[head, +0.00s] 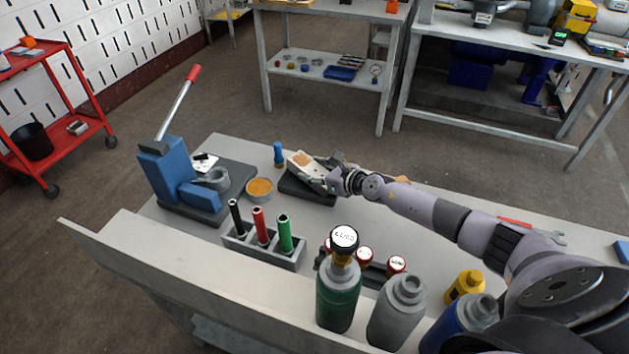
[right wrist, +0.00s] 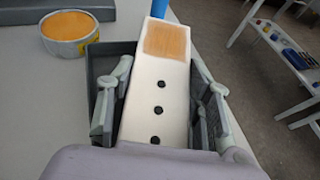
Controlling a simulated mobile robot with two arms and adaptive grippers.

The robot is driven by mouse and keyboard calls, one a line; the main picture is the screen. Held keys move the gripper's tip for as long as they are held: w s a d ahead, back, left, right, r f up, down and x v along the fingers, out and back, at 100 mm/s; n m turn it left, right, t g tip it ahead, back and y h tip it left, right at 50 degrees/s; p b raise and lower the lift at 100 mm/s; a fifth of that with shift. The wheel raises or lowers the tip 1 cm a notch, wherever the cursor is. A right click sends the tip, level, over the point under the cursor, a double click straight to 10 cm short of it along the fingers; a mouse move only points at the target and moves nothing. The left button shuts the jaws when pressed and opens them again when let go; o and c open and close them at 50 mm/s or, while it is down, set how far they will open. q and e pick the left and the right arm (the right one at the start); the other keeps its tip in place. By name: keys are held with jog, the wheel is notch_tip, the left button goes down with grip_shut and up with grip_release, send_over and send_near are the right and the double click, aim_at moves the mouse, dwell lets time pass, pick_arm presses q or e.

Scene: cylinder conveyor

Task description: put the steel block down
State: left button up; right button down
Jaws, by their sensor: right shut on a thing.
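The steel block (right wrist: 160,85) shows in the right wrist view as a long pale block with a tan patch at its far end and three dark dots along its face. My right gripper (right wrist: 160,115) is shut on it, with a finger on each side. In the head view the block (head: 303,159) and my right gripper (head: 318,175) are over a dark grey tray (head: 300,193) on the table. I cannot tell whether the block touches the tray. The near end of the block is hidden by my gripper. My left gripper is not in view.
An orange-filled round tin (head: 259,188) and a blue cylinder (head: 278,155) stand close by. A blue lever press (head: 178,175) is at the left. A rack with three coloured rods (head: 265,243) and several bottles (head: 338,290) stand nearer. Bare table (head: 400,235) lies below my arm.

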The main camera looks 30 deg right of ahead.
jog(key=shift+s+a+f, duration=0.15)
jog(key=shift+s+f, duration=0.2)
jog(key=shift+f, duration=0.4)
jog(key=c, duration=1.3)
grip_release()
jog(key=shift+f, duration=0.2)
jog(key=o, duration=0.5)
jog(key=shift+w+r, duration=0.15)
jog(key=shift+w, duration=0.05)
jog(key=shift+r, duration=0.15)
jog(key=shift+s+d+r, duration=0.15)
jog(key=shift+s+d, duration=0.05)
jog(key=p+v, duration=0.2)
jog(key=v, duration=0.8)
jog(key=shift+s+d+r, duration=0.1)
jog(key=shift+s+d, duration=0.05)
jog(key=shift+s+d+r, duration=0.1)
jog(key=shift+s+r, duration=0.2)
jog(key=shift+s, duration=0.15)
